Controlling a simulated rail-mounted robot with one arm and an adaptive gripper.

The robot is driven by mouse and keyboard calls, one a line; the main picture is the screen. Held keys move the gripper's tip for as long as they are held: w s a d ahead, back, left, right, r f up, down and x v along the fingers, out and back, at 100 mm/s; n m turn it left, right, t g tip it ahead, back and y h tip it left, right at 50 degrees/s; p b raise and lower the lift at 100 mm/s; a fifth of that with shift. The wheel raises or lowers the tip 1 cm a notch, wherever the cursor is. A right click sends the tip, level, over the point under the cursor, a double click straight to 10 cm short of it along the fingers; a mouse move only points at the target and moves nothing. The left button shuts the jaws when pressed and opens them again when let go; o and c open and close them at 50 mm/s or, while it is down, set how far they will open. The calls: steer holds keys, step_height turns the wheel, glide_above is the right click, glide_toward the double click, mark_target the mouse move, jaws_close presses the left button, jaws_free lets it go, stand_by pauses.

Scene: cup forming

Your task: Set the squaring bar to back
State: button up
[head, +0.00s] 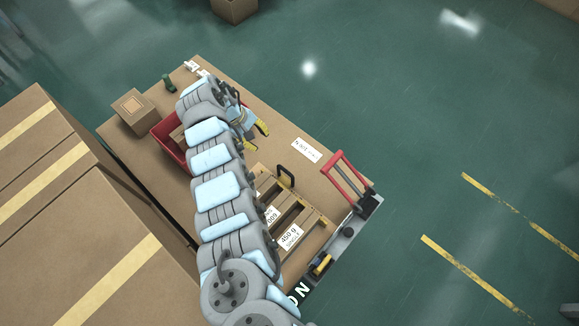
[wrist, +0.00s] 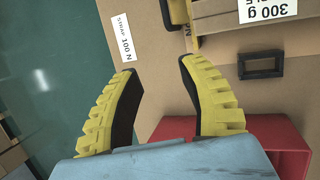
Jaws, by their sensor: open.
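My gripper (head: 257,137) is open and empty above the table, its two yellow fingers spread apart in the wrist view (wrist: 157,68). No part is labelled as the squaring bar, so I cannot tell for sure which it is. A black handle (head: 286,174) stands at the far end of a slatted wooden fixture (head: 268,192), to the lower right of my gripper. A yellow piece (wrist: 178,12) shows ahead of the fingertips in the wrist view, apart from them. A red U-shaped handle (head: 337,172) stands tilted at the table's right corner. My arm hides part of the fixture.
The brown table (head: 235,95) also bears a red tray (head: 162,131), a small cardboard box (head: 134,112), a green object (head: 169,83) and a white force label (head: 306,150). Large cartons (head: 60,200) stand close on the left. Green floor lies open on the right.

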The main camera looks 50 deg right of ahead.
steer(key=s+g, duration=0.1)
steer(key=s, duration=0.1)
steer(key=y+b, duration=0.1)
steer(key=b, duration=0.4)
glide_toward(286, 171)
steer(key=shift+m, duration=0.3)
steer(key=x, duration=0.9)
steer(key=shift+s+f, duration=0.1)
steer(key=shift+s, duration=0.1)
